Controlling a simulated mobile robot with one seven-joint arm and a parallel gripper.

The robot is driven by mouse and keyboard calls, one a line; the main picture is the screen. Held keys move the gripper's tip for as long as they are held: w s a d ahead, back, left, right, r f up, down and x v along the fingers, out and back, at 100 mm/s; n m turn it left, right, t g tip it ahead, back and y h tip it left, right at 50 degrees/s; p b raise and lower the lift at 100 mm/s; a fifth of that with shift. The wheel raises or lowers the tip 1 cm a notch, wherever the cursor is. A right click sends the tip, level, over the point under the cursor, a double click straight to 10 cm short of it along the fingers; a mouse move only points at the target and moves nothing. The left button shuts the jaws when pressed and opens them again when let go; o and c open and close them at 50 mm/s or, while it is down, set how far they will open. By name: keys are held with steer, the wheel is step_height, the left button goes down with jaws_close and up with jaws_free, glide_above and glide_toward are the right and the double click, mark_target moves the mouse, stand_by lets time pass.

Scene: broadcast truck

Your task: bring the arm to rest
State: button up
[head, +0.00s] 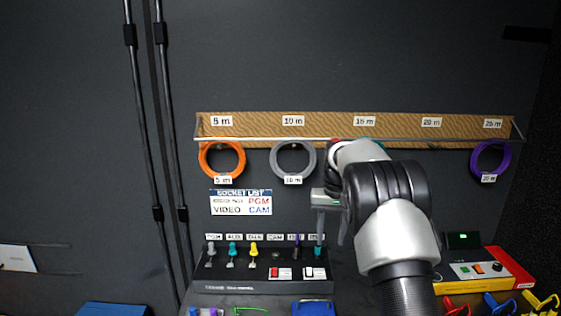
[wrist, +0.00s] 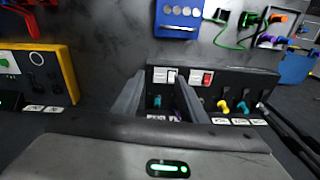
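My gripper (head: 331,236) hangs fingers down in front of the right end of the black socket panel (head: 225,286). In the wrist view my gripper (wrist: 159,88) shows two fingers spread apart, and I see nothing held between them. A teal plug (wrist: 157,101) on the panel shows in the gap between the fingers; I cannot tell how close it is. My arm (head: 385,240) reaches up from the lower right, bends over and hides part of the cable rail and wall behind it.
A cork rail (head: 255,125) carries an orange coil (head: 203,160), a grey coil (head: 276,160) and a purple coil (head: 475,160). Other plugs stand in the panel, including a yellow one (head: 253,249). A yellow-and-red box (head: 510,266) sits right of my arm. The upper wall is clear.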

steer(key=s+r+t+p, duration=0.1)
steer(key=s+r+t, duration=0.1)
steer(key=s+r, duration=1.65)
steer(key=s+f+t+p, duration=0.1)
steer(key=s+t, duration=0.1)
steer(key=s, duration=2)
steer(key=shift+a+f+n+t, duration=0.3)
steer(key=shift+f+n+t, duration=0.1)
